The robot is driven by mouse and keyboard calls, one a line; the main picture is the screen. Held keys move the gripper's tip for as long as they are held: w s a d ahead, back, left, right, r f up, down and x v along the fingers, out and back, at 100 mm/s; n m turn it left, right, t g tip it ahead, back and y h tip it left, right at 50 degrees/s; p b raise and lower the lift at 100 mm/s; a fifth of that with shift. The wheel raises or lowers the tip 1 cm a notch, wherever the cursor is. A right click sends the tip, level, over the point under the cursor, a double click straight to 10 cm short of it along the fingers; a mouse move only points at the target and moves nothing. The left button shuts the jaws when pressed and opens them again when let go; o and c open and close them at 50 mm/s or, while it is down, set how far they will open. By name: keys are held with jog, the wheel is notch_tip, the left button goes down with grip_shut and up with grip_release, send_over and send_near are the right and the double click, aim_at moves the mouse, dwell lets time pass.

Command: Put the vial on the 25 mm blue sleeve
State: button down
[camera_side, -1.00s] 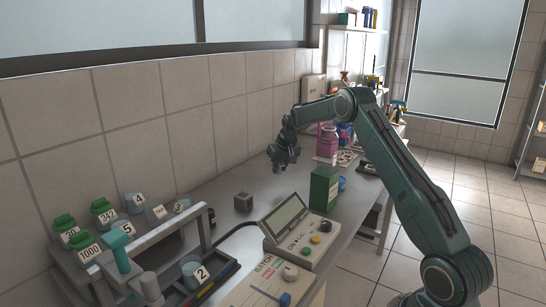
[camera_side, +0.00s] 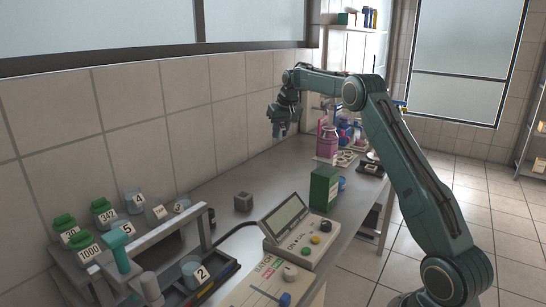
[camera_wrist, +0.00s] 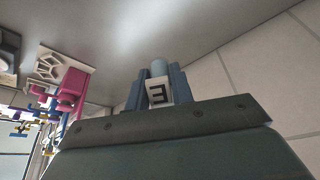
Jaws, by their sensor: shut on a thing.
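My gripper (camera_wrist: 160,88) is shut on a vial (camera_wrist: 159,69), pale blue-grey with a white label bearing a dark mark like a turned 3. In the wrist view the vial stands out between the two blue fingers. In the side view my gripper (camera_side: 279,128) is high above the far part of the bench, near the tiled wall, and the vial is too small to make out clearly. I cannot tell which thing is the 25 mm blue sleeve; a small blue round piece (camera_side: 342,184) shows partly behind the green box.
A rack (camera_side: 165,251) with numbered vials and green-capped jars is at the left. A grey cube (camera_side: 243,202), a console with a screen (camera_side: 285,216) and a green box (camera_side: 324,188) stand on the bench. Pink bottles (camera_side: 327,143) stand at the back right.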

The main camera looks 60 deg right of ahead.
jog(key=shift+d, duration=0.1)
dwell(0.4)
jog(key=s+d+r+m+h, duration=0.1)
jog(key=s+d+r+m, duration=0.1)
jog(key=s+d, duration=0.55)
jog(key=s+d+r+m, duration=0.1)
jog(key=s+d+r, duration=0.3)
jog(key=s, duration=0.7)
jog(key=shift+g, duration=0.3)
jog(key=f, duration=1.1)
jog(key=d+f, duration=0.1)
jog(key=f, duration=0.5)
jog(key=shift+s+f, duration=0.1)
jog(key=shift+f, duration=0.05)
jog(key=shift+f, duration=0.1)
jog(key=shift+f, duration=2)
jog(key=shift+f, duration=0.2)
jog(key=c, duration=1.2)
grip_release()
